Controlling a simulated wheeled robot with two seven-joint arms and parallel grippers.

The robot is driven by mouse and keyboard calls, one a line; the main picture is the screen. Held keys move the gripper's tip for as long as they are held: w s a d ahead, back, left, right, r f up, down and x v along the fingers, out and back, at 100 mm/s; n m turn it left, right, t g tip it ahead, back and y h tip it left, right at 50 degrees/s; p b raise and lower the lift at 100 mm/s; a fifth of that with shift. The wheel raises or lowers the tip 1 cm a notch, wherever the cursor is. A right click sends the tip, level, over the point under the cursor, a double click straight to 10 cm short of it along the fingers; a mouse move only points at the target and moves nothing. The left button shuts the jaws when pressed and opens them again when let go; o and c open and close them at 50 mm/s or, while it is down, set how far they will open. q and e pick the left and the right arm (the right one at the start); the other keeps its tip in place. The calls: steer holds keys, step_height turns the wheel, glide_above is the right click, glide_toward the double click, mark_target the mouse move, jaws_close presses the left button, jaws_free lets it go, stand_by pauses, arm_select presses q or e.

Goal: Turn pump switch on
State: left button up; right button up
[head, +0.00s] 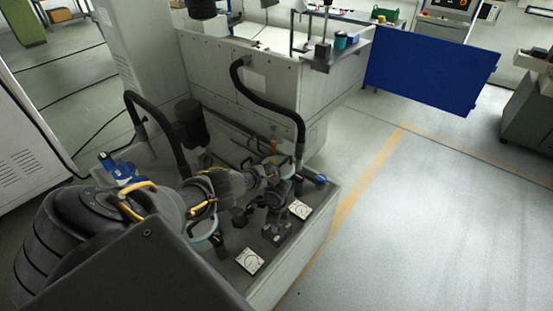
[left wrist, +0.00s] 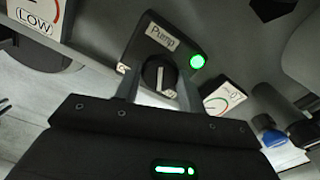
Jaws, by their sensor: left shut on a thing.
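The pump switch is a black box with a "Pump" label (left wrist: 162,36), a round black knob with a pale pointer (left wrist: 160,73) and a lit green lamp (left wrist: 197,62). In the head view the switch box (head: 277,234) sits on the machine's flat top between two white dials. My left gripper (left wrist: 157,86) has a finger on each side of the knob and is shut on it. In the head view my left arm reaches over the machine and partly hides the area around the switch. My right gripper is not in view.
White dials stand on both sides of the switch (head: 250,261) (head: 299,209); one reads "LOW" (left wrist: 35,18). Thick black hoses (head: 270,103) arch behind my arm. A blue panel (head: 430,70) stands back right. The floor at right is clear.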

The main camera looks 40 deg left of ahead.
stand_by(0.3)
arm_select(q)
steer(key=o, duration=1)
steer(key=shift+c, duration=0.2)
step_height(320, 180, up, 11)
steer(key=p, duration=0.2)
steer(key=shift+f, duration=0.1)
